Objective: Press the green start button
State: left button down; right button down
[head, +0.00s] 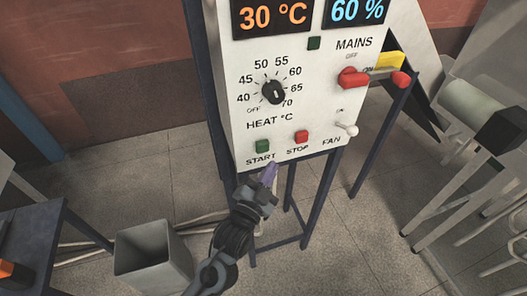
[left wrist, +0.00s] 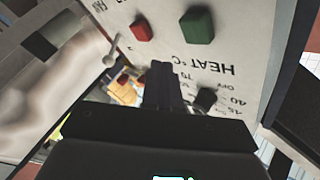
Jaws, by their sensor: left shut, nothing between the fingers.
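The green start button (head: 262,146) is a small raised square at the lower left of the white control panel (head: 232,75), above the word START. It also shows at the top of the left wrist view (left wrist: 197,25). My left gripper (head: 269,174) is shut and empty, its purple fingertips just below the button's label in the head view. In the left wrist view the dark fingers (left wrist: 163,75) point at the panel, and the button is up and to the right of them. I cannot tell whether the tips touch the panel. My right gripper is not in view.
The red stop button (head: 301,136) sits close to the right of the green one, then the white fan toggle (head: 346,129). Above are the black heat knob (head: 273,92) and red mains switch (head: 353,77). A grey bin (head: 150,252) stands at the lower left.

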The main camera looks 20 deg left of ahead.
aim_at(262, 147)
pick_arm(q)
jog(key=shift+w+a, duration=1.25)
jog(key=shift+w, duration=0.05)
dwell(0.8)
jog(key=shift+w+a+p, duration=0.1)
jog(key=shift+p, duration=0.2)
jog(key=shift+w+a, duration=0.2)
dwell(0.3)
